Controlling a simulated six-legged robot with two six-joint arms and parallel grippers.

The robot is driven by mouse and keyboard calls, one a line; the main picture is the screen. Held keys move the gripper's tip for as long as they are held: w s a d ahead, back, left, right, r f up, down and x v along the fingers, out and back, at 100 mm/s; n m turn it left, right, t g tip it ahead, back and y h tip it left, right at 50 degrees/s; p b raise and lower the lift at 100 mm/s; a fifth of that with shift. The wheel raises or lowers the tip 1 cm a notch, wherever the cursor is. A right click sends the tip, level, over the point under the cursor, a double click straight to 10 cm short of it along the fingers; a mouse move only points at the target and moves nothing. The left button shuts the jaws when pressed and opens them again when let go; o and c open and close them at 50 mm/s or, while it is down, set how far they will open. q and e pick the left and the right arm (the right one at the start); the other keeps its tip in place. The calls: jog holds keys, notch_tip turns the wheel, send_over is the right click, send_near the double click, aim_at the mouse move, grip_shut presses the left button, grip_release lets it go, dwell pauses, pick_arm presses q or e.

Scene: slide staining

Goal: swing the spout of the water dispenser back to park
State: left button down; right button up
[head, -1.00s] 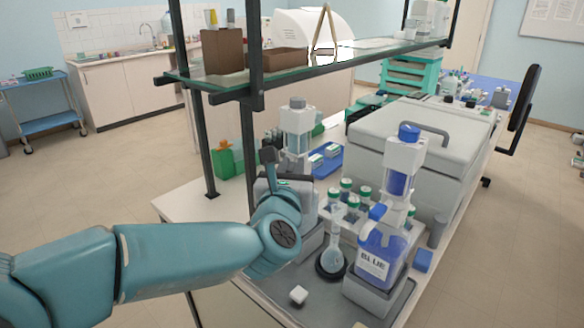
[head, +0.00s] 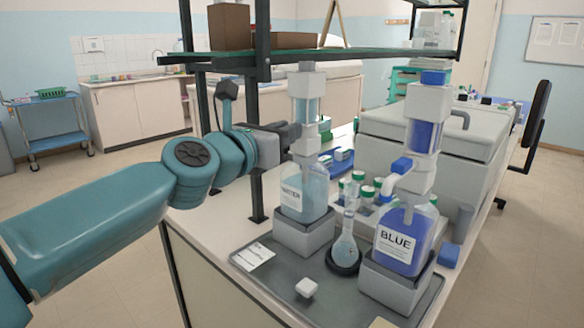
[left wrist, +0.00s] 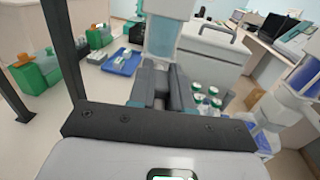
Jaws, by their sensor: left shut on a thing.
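The water dispenser (head: 303,187) stands upright on a grey base, a clear bottle with a "WATER" label, a white collar and a clear cylinder on top. Its upper part also shows in the left wrist view (left wrist: 160,38). My left gripper (head: 291,136) reaches in from the left at the white collar, just above the bottle. In the left wrist view the two dark fingers (left wrist: 163,88) are close together below the cylinder, shut on the spout. The spout itself is mostly hidden by the fingers. My right gripper is not in view.
The blue dispenser (head: 404,240) stands to the right, with a flask (head: 345,245) on a black ring between the two. Green-capped bottles (head: 358,185) stand behind. A dark shelf post (head: 257,190) and glass shelf (head: 300,52) are close to my arm.

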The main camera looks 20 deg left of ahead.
pick_arm(q)
jog(key=shift+w+a+m+g+h+b, duration=0.15)
jog(key=shift+a+m+g+h+b, duration=0.35)
jog(key=shift+m+h+b, duration=0.6)
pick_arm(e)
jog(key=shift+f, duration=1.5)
pick_arm(q)
jog(key=shift+h, duration=0.4)
jog(key=c, duration=1)
grip_release()
jog(key=shift+c, duration=0.2)
jog(key=shift+a, duration=0.1)
jog(key=v, duration=1.6)
jog(key=shift+s, duration=0.25)
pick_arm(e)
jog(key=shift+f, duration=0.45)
